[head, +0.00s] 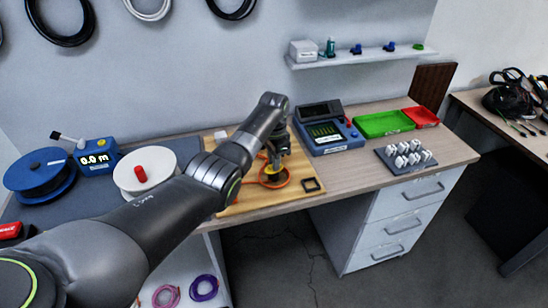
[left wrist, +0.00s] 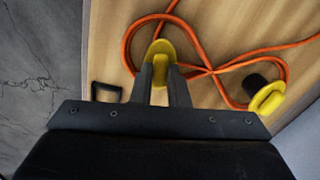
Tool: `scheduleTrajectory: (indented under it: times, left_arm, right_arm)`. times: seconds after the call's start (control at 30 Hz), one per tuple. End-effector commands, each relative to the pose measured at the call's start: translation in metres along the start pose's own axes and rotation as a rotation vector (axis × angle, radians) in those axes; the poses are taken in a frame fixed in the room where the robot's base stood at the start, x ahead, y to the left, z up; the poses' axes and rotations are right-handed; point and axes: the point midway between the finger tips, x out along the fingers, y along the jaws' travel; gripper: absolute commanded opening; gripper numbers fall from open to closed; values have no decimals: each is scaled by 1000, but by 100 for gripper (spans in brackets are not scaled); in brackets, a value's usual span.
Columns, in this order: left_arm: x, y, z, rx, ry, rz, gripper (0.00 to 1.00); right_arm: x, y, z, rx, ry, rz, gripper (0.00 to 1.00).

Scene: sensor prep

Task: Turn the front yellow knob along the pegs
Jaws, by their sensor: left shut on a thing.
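My left gripper (head: 273,168) is over the wooden board and shut on the front yellow knob (left wrist: 160,48). In the left wrist view its two dark fingers (left wrist: 165,78) close on the knob's upright part, and the knob's round yellow flange shows beyond the fingertips. A second yellow knob (left wrist: 267,100) with a black part beside it stands apart at the right of that view. An orange cable (left wrist: 205,72) loops around both knobs and crosses itself between them. The head view mostly hides the knobs behind my arm. My right gripper is not in view.
The wooden board (head: 247,200) carries a small black square frame (head: 311,184). A blue meter device (head: 330,138), green tray (head: 384,123), red tray (head: 421,117) and grey rack (head: 405,158) stand to the right. A white reel (head: 128,182) stands to the left.

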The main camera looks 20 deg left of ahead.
Motion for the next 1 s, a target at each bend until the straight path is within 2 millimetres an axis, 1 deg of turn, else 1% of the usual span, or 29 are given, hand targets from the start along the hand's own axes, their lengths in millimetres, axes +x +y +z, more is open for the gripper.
scheduleTrajectory:
  times: [0.03,0.3,0.6,1.0]
  left_arm:
    - [-4,0,0,-42,-1,0,0]
    - [-4,-1,0,-298,0,-2,0]
    - [-3,-1,0,-583,1,-2,0]
    - [-3,-1,-1,-959,3,-2,0]
  right_arm:
    - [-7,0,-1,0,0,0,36]
    - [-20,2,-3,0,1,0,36]
    - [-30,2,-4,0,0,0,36]
    - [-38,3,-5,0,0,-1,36]
